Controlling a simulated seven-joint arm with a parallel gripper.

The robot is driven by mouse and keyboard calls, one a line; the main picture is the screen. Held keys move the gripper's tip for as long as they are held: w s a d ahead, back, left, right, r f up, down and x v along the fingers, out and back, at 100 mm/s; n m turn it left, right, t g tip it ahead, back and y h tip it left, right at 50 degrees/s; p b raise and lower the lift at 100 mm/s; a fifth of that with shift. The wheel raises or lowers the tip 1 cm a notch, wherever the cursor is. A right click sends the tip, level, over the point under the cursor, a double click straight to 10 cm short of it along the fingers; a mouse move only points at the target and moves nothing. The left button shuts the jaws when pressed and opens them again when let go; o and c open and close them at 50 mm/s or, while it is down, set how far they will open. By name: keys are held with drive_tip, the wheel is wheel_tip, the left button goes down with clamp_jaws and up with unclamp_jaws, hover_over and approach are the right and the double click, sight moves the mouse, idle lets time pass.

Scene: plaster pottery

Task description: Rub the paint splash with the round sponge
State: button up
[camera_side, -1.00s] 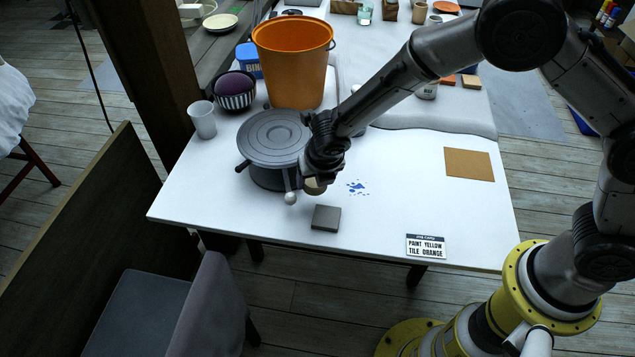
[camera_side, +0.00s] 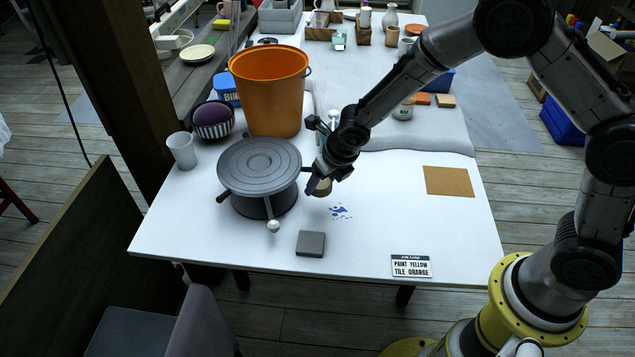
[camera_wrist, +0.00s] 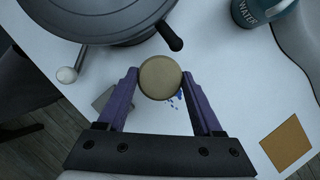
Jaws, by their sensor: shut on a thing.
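My gripper (camera_wrist: 161,82) is shut on the round sponge (camera_wrist: 160,77), a tan disc held between its two fingers. In the side view the sponge (camera_side: 321,187) shows below my gripper (camera_side: 320,180), close above the table; whether it touches the table I cannot tell. The blue paint splash (camera_side: 340,211) lies on the white table just in front and to the right of the sponge. In the wrist view the splash (camera_wrist: 178,97) is partly hidden behind the sponge and a finger.
A grey lidded pot-like turntable (camera_side: 260,168) with knobbed handles stands close left of my gripper. A grey block (camera_side: 311,244) and a card (camera_side: 411,266) lie in front. An orange bucket (camera_side: 270,95) stands behind. A brown square (camera_side: 449,181) lies right; table between is clear.

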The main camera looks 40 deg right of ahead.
sight(319, 208)
drive_tip(key=shift+f, duration=3.05)
drive_tip(key=shift+s+d+f, duration=0.25)
drive_tip(key=shift+s+f, duration=0.05)
drive_tip(key=shift+f, duration=0.2)
drive_tip(key=shift+c, duration=0.5)
drive_tip(key=shift+s+d+f, duration=0.2)
drive_tip(key=shift+s+d, duration=2.2)
drive_tip(key=shift+s, duration=0.05)
drive_tip(key=shift+w+a, duration=2.65)
drive_tip(key=shift+w, duration=0.05)
drive_tip(key=shift+w+a+r, duration=0.1)
drive_tip(key=shift+r, duration=4)
